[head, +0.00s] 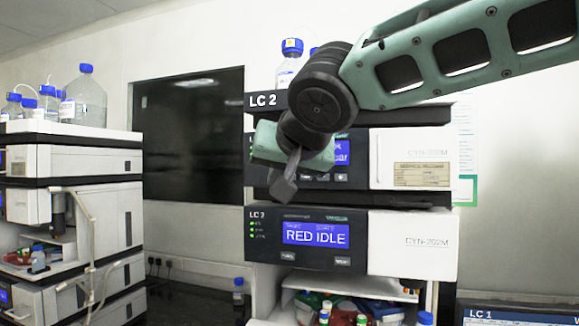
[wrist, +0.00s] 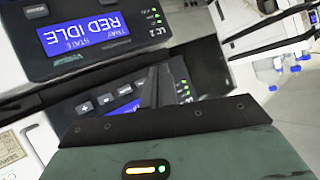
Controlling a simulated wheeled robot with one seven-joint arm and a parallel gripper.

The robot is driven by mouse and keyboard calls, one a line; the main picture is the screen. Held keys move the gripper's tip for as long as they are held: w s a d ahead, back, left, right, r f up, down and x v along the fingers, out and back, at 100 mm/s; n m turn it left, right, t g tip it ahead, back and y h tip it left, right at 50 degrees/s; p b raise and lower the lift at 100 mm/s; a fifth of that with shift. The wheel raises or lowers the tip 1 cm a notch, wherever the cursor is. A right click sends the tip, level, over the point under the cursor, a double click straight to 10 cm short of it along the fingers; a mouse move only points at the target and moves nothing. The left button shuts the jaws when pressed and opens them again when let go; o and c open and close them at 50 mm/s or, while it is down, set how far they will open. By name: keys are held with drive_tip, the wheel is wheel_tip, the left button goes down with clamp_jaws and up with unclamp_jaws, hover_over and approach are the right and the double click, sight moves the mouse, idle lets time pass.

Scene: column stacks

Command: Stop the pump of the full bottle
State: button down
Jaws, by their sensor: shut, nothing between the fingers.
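My gripper (head: 284,188) is shut and empty, in front of the upper LC 2 pump module's panel (head: 338,178). In the wrist view its dark fingers (wrist: 158,88) point at that panel, near its green lights; I cannot tell whether they touch it. The panel's buttons (wrist: 95,103) show beside the fingers. Its blue screen (head: 342,152) is mostly hidden by my arm. The lower LC 2 module's screen (head: 316,234) reads RED IDLE; it shows upside down in the wrist view (wrist: 84,36). A blue-capped bottle (head: 289,66) stands atop LC 2, partly hidden; its fill is unclear.
Another instrument stack (head: 75,160) stands at left with several blue-capped bottles on top, including a large clear one (head: 84,98). Small vials (head: 325,312) sit in the open bay below LC 2.

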drive_tip(key=shift+w+d+p, duration=0.25)
drive_tip(key=shift+w+p, duration=0.1)
drive_tip(key=shift+w, duration=0.4)
drive_tip(key=shift+w+d+p, duration=0.3)
drive_tip(key=shift+w, duration=0.5)
drive_tip(key=shift+w+d+p, duration=0.25)
drive_tip(key=shift+w+p, duration=0.1)
drive_tip(key=shift+w, duration=0.4)
drive_tip(key=shift+w, duration=0.1)
drive_tip(key=shift+w+d, duration=0.15)
drive_tip(key=shift+w, duration=0.15)
drive_tip(key=shift+w+d, duration=0.15)
drive_tip(key=shift+w, duration=0.25)
idle(0.8)
drive_tip(key=shift+s, duration=0.15)
drive_tip(key=shift+s+a+b, duration=0.3)
drive_tip(key=shift+s+b, duration=0.35)
drive_tip(key=shift+b, duration=0.3)
